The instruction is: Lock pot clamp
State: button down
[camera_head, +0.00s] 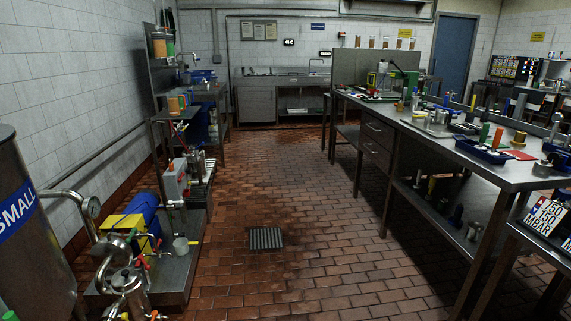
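A shiny steel assembly of pipes and a rounded pot-like body (124,281) stands at the lower left. Small red, yellow and green handles show around it. I cannot tell which part of it is the pot clamp, or whether any clamp is open or locked. My gripper is not in view.
A large steel tank (38,275) with a blue "SMALL" label stands at the left edge. A blue and yellow pump (138,220) sits on a low metal base. A long workbench (470,165) with tools runs along the right. The tiled floor between is clear, with a drain grate (265,238).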

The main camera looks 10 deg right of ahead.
aim_at(451, 111)
jog(key=i, duration=1.9)
jog(key=i+z, duration=0.2)
jog(key=i, duration=0.35)
jog(key=i+j+z, duration=0.2)
jog(key=i, duration=0.35)
jog(key=i+j+z, duration=0.2)
jog(key=i, duration=0.3)
jog(key=i+j+z, duration=0.2)
jog(key=i+j, duration=0.15)
jog(key=i, duration=0.15)
